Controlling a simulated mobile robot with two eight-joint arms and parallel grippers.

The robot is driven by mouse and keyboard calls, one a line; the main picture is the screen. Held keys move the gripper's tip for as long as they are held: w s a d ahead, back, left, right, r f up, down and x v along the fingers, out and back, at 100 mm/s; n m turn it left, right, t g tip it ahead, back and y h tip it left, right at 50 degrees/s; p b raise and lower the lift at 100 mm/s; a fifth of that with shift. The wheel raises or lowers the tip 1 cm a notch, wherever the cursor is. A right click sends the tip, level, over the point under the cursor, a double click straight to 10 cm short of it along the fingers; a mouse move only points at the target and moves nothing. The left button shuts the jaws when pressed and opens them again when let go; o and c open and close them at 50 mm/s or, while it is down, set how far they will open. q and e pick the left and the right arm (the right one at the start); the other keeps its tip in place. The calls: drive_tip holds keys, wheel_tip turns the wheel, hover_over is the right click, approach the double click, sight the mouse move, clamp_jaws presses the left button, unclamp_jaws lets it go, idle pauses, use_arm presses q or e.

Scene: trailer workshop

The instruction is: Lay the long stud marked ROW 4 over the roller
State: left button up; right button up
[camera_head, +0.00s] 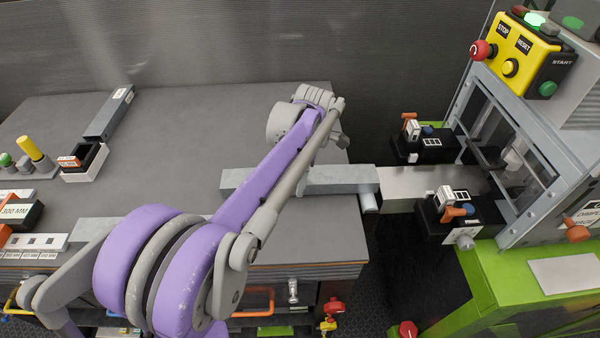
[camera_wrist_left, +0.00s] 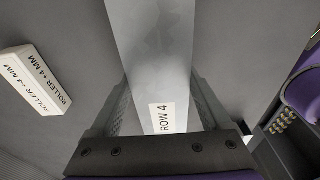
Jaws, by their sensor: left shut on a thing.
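The long grey stud (camera_head: 340,180) lies level across the right part of the grey bench, and its right end sticks out past the bench edge. The wrist view shows its ROW 4 label (camera_wrist_left: 168,118). My left gripper (camera_wrist_left: 157,100) is shut on this stud, one finger along each side. In the head view my purple arm hides the fingers and part of the stud. A pale roller (camera_head: 371,202) shows just below the stud's right end; I cannot tell whether they touch. My right gripper is not in view.
A metal bed (camera_head: 415,188) leads right into the green-based machine (camera_head: 510,290), between two black blocks. A yellow control box (camera_head: 515,55) is above. Another grey stud (camera_head: 108,115) lies at the bench's left. A block labelled ROLLER +4 MM (camera_wrist_left: 35,80) is beside the stud in the wrist view.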

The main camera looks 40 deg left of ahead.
use_arm(q)
drive_tip(key=shift+f, duration=0.3)
idle(0.4)
drive_tip(key=o, duration=1.6)
drive_tip(key=shift+c, duration=0.2)
drive_tip(key=r, duration=0.7)
drive_tip(key=w+d+r, duration=0.1)
drive_tip(key=r, duration=0.3)
drive_tip(key=shift+f, duration=0.1)
